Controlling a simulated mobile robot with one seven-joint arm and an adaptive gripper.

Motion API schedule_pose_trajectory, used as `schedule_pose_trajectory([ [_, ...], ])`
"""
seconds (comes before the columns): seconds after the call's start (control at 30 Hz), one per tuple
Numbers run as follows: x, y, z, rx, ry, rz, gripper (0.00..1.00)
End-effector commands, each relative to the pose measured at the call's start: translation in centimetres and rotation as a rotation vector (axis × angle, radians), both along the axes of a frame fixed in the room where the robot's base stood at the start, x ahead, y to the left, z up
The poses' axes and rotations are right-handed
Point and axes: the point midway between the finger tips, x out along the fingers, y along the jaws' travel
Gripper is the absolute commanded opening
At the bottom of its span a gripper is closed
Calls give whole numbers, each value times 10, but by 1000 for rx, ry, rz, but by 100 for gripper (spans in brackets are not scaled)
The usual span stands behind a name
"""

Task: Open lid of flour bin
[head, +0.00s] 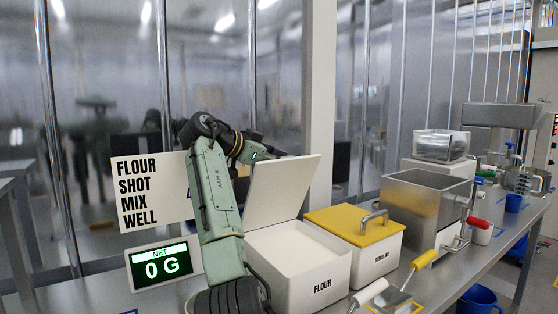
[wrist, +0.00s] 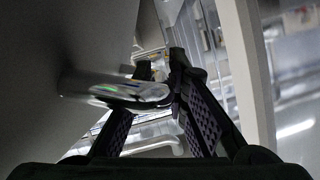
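The white flour bin (head: 322,285), labelled FLOUR, stands on the steel counter with its top open and pale flour (head: 290,248) showing inside. Its white lid (head: 280,187) is swung up steeply at the back of the bin. My gripper (head: 277,152) is behind the lid's upper part, its fingers mostly hidden in the head view. In the wrist view, the lid (wrist: 60,75) fills the left side and its shiny metal handle (wrist: 115,92) reaches between the fingers. My gripper (wrist: 162,66) appears shut on the handle's outer bar, one finger passing through the loop.
A bin with a yellow lid (head: 340,223) stands right of the flour bin. Yellow- and white-handled tools lie in front. A steel box machine (head: 425,205) and a pillar (head: 320,90) stand nearby.

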Motion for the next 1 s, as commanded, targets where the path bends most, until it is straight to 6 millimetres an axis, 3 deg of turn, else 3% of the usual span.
schedule_pose_trajectory([
  [0.23, 0, 0, 0, -1, -1, 0, 33],
  [0.57, -1, 2, 2, -2, -2, 0, 33],
  [0.77, -17, 20, 12, -2, -4, 2, 33],
  [1.0, -50, 55, 31, -1, -4, 3, 33],
])
